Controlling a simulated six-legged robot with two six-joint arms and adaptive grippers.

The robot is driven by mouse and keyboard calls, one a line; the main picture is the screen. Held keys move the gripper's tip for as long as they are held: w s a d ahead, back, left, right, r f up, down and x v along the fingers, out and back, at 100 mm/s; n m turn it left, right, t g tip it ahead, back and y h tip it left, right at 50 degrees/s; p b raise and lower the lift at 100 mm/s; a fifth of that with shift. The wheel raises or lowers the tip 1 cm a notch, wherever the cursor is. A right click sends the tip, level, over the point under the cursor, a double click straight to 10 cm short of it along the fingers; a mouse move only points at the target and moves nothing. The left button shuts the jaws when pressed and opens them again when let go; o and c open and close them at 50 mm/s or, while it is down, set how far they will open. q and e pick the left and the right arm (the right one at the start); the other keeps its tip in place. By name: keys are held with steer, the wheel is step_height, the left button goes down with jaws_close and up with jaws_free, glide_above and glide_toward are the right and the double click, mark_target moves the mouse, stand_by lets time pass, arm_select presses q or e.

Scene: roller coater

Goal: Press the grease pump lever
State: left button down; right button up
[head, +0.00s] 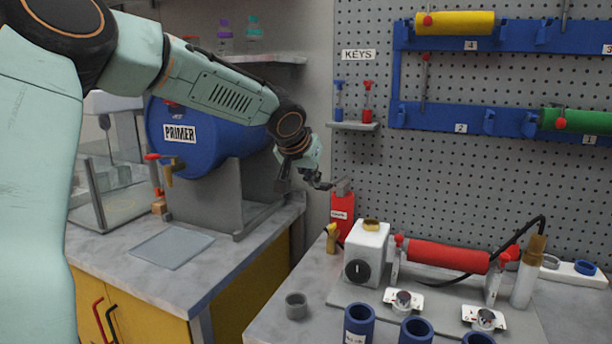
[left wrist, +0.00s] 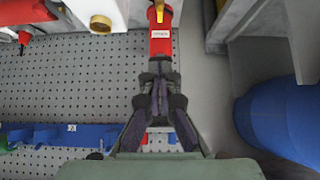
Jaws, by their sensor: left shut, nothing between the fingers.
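The grease pump is a red box (head: 342,207) with a white label, standing at the back left of the right-hand bench against the pegboard. A grey part (head: 342,187), seemingly its lever, sits on its top. A yellow piece (head: 332,238) is low at its front. My left gripper (head: 322,184) is shut and empty, just left of the grey part at about its height. I cannot tell if they touch. In the left wrist view the red box (left wrist: 160,40) lies straight beyond my closed fingertips (left wrist: 157,72), which hide the lever area. My right gripper is not in view.
A white motor box (head: 367,255) and a red roller (head: 447,256) stand right of the pump. Blue cups (head: 358,322) are in front. A blue primer drum (head: 205,135) is on the left bench. A small key shelf (head: 354,126) hangs above the pump.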

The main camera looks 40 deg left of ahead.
arm_select(q)
steer(key=v, duration=0.4)
steer(key=shift+s+d+f+b, duration=0.1)
steer(key=shift+s+f+b, duration=0.05)
steer(key=shift+s+b, duration=0.15)
steer(key=shift+s, duration=0.15)
steer(key=shift+w, duration=0.2)
stand_by(0.4)
